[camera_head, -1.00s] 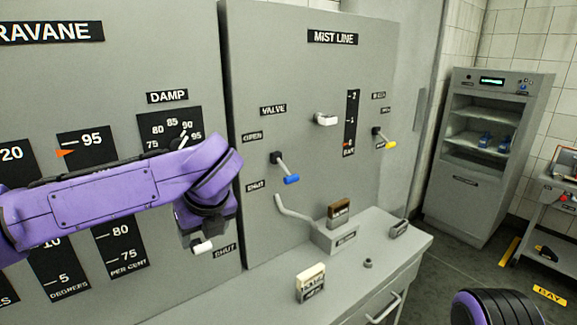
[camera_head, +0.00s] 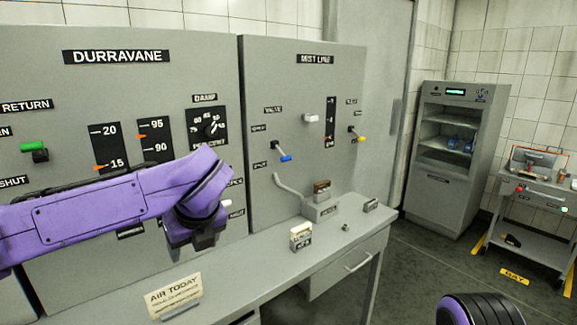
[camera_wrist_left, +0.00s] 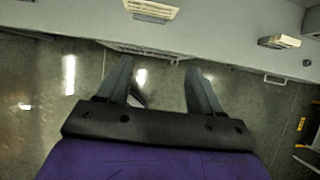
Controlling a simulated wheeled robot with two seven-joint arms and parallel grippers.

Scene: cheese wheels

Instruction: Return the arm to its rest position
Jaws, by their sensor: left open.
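My left arm is purple and comes in from the left in the head view, across the front of the grey control panel (camera_head: 185,75). Its gripper hangs at the arm's end, mostly hidden behind the wrist. In the left wrist view the left gripper (camera_wrist_left: 160,82) shows two grey fingers spread apart with nothing between them. The fingers point toward the front edge of the grey counter (camera_wrist_left: 225,30), with dark floor below. Of my right arm only a rounded dark and purple part shows at the bottom right of the head view; its gripper is out of frame.
A cabinet (camera_head: 452,200) and a cart (camera_head: 528,238) stand at right, beyond open floor.

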